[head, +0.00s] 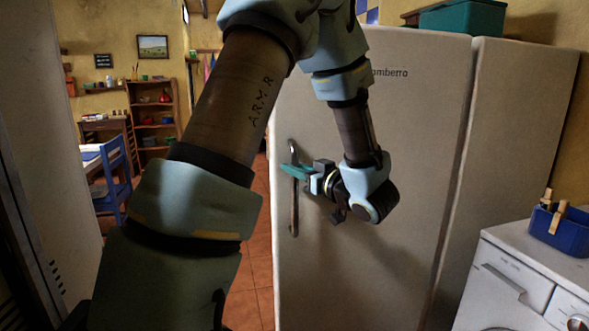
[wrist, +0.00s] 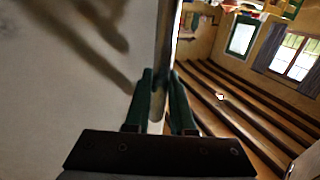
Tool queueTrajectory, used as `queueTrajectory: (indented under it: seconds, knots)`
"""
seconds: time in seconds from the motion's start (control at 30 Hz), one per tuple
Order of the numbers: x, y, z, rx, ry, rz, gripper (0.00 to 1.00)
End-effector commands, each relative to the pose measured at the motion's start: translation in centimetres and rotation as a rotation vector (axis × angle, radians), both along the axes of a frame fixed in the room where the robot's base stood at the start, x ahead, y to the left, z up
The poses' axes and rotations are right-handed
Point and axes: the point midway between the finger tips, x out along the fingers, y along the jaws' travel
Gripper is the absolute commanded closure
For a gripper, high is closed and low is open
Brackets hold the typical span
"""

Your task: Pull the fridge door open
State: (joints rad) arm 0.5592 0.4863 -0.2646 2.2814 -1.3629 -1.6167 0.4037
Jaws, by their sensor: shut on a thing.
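The fridge door (head: 400,130) is a large off-white panel in the head view, with dark lettering near its top. Its long upright handle (head: 294,220) is near the door's left edge. My gripper (head: 294,171) is shut on the handle, at its upper half. In the wrist view, the two green fingers of my gripper (wrist: 160,92) stand on either side of the handle bar (wrist: 164,50). The pale door face (wrist: 60,90) fills the left of that view. I cannot tell whether the door is ajar.
A white washing machine (head: 510,285) with a blue caddy (head: 562,228) on it stands at right. A teal box (head: 462,17) sits on the fridge. A blue chair (head: 113,175) and a shelf (head: 154,118) are at back left. Tiled floor (head: 262,245) shows left of the fridge.

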Motion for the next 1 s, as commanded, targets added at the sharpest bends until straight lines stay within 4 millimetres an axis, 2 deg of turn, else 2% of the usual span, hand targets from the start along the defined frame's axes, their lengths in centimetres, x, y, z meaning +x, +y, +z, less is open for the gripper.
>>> queueTrajectory:
  seconds: [0.03,0.07,0.13,0.4,0.53,1.0]
  knots:
    - [0.0,0.0,0.0,-0.001,0.001,-0.001,1.00]
    - [0.0,0.0,0.0,-0.001,0.001,-0.001,0.74]
    - [0.0,0.0,0.0,-0.001,0.001,-0.001,0.67]
    - [-0.1,-0.1,0.0,0.000,0.000,-0.001,0.66]
    - [-0.8,-0.7,-0.1,-0.001,0.001,-0.004,0.66]
    - [-7.7,-5.4,-0.2,-0.001,0.000,-0.004,0.66]
